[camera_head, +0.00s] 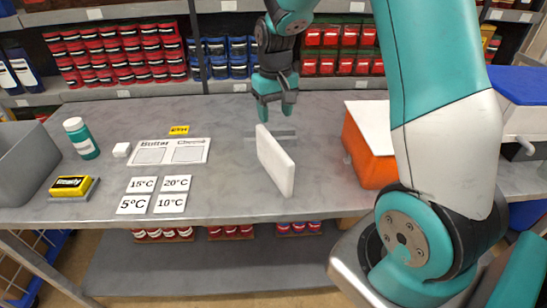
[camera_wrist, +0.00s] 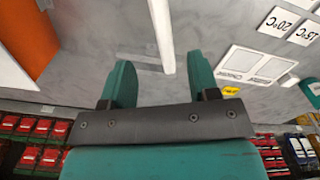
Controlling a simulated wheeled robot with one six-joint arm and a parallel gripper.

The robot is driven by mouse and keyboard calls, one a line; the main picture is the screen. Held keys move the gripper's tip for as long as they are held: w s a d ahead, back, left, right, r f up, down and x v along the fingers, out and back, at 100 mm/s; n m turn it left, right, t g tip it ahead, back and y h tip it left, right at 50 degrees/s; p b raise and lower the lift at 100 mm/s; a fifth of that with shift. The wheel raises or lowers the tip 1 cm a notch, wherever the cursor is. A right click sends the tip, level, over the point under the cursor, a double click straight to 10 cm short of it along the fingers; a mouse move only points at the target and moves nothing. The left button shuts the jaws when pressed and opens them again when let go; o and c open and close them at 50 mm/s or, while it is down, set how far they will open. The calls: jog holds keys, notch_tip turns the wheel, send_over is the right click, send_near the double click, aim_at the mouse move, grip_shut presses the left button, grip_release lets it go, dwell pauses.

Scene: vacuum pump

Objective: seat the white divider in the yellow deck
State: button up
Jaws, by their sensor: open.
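The white divider (camera_head: 275,161) is a thin panel standing on edge on the grey table in the middle of the head view. Its narrow edge also shows in the wrist view (camera_wrist: 162,30), lying between the lines of the two fingers. My gripper (camera_head: 276,108) is open and empty, pointing down just behind and above the divider's far end. The fingers also show apart in the wrist view (camera_wrist: 161,75). I cannot make out a yellow deck. A yellow block (camera_head: 70,186) marked "Empty" sits on a grey base at the left.
An orange box (camera_head: 368,158) with a white top stands close right of the divider. A flat grey strip (camera_head: 282,134) lies behind it. Left are temperature cards (camera_head: 155,194), a white two-panel card (camera_head: 170,152), a teal bottle (camera_head: 82,138) and a grey bin (camera_head: 22,160).

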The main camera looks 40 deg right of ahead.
aim_at(274, 142)
notch_tip(274, 142, down, 7)
jog(key=shift+r+p, duration=0.1)
jog(key=shift+p, duration=0.6)
jog(key=shift+w+f+p, duration=0.15)
jog(key=shift+f+p, duration=0.5)
jog(key=shift+f, duration=0.7)
jog(key=shift+w+f+p, duration=0.1)
jog(key=shift+f+p, duration=0.5)
jog(key=shift+f, duration=0.75)
jog(key=shift+c, duration=0.2)
grip_shut()
